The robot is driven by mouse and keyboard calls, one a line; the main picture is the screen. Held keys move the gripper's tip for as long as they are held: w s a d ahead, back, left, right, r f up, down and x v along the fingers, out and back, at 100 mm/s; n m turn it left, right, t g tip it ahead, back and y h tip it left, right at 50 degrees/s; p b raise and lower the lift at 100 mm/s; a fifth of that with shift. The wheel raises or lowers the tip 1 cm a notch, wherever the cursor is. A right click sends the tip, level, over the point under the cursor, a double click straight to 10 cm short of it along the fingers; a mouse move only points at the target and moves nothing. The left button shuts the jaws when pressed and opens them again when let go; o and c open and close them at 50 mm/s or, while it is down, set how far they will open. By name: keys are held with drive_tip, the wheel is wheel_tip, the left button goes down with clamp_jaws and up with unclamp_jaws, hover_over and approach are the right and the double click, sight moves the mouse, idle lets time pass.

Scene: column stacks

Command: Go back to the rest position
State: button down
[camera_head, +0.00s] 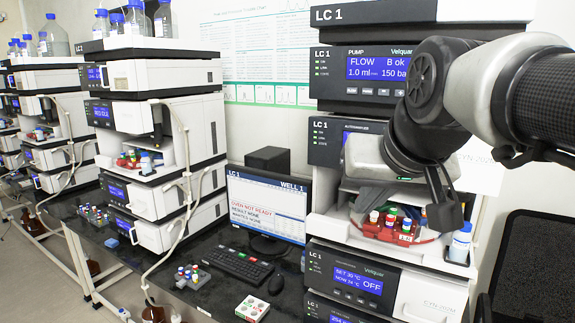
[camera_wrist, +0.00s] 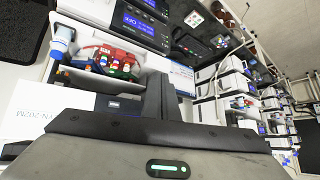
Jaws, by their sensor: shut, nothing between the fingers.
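My gripper (camera_head: 444,204) is at the right of the head view, in front of the near column stack labelled LC 1 (camera_head: 330,205). It is shut and empty, with the fingers together pointing down. In the wrist view my gripper (camera_wrist: 160,82) points up, and the red tray (camera_wrist: 112,62) with several coloured-cap vials shows left of the fingers.
A white bottle with a blue cap (camera_head: 460,243) stands right of the tray. A monitor (camera_head: 265,208), keyboard (camera_head: 237,266), vial rack (camera_head: 192,276) and white-and-green box (camera_head: 252,308) are on the dark bench. More stacks (camera_head: 150,130) stand left. A dark mesh chair (camera_head: 535,262) is at right.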

drive_tip(key=s+d+f+g+p, duration=0.1)
drive_tip(key=s+f+g, duration=0.2)
drive_tip(key=s+f, duration=0.9)
drive_tip(key=shift+s+d+f+n+h, duration=0.2)
drive_tip(key=shift+s+f+n+h, duration=0.15)
drive_tip(key=shift+f, duration=0.6)
drive_tip(key=shift+w, duration=0.1)
idle(3.2)
